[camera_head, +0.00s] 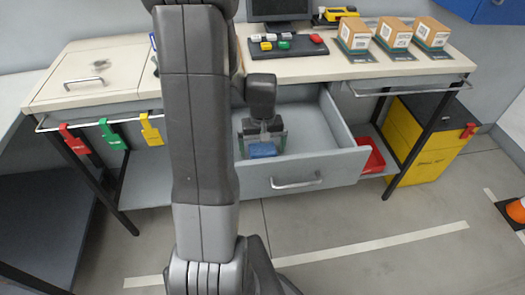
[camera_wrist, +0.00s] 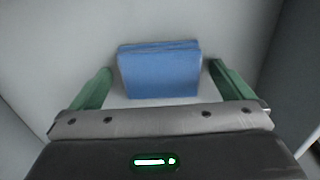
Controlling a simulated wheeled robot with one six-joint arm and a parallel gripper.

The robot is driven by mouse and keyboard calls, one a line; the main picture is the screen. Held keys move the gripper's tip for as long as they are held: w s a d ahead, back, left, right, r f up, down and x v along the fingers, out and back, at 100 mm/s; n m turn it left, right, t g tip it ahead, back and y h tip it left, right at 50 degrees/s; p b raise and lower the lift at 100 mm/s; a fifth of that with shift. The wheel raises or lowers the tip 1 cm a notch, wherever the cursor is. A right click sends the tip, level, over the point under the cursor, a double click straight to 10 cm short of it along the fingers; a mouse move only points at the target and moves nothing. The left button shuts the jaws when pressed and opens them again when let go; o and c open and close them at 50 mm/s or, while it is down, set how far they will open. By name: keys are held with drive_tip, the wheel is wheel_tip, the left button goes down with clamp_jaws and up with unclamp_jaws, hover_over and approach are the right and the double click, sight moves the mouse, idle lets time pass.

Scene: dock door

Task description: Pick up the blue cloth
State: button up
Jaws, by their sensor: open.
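The blue cloth (camera_head: 262,150) is a folded stack lying in the open grey drawer (camera_head: 335,165) under the bench. In the wrist view the cloth (camera_wrist: 160,72) lies on the drawer's pale floor, between and slightly beyond the green fingers. My gripper (camera_head: 263,143) points down inside the drawer, over the cloth. In the wrist view my gripper (camera_wrist: 160,88) is open, with one finger on each side of the cloth and a small gap at each side. I cannot tell how high the fingertips are above the drawer floor.
The bench top (camera_head: 210,85) is above the drawer, with a button panel (camera_head: 288,46) and several boxes (camera_head: 393,35) on it. The drawer's walls surround my gripper. A red bin (camera_head: 372,158) and a yellow cabinet (camera_head: 425,140) stand to the right. Coloured tags hang at left.

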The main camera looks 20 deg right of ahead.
drive_tip(key=c, duration=1)
drive_tip(key=shift+r, duration=0.1)
drive_tip(key=shift+c, duration=0.2)
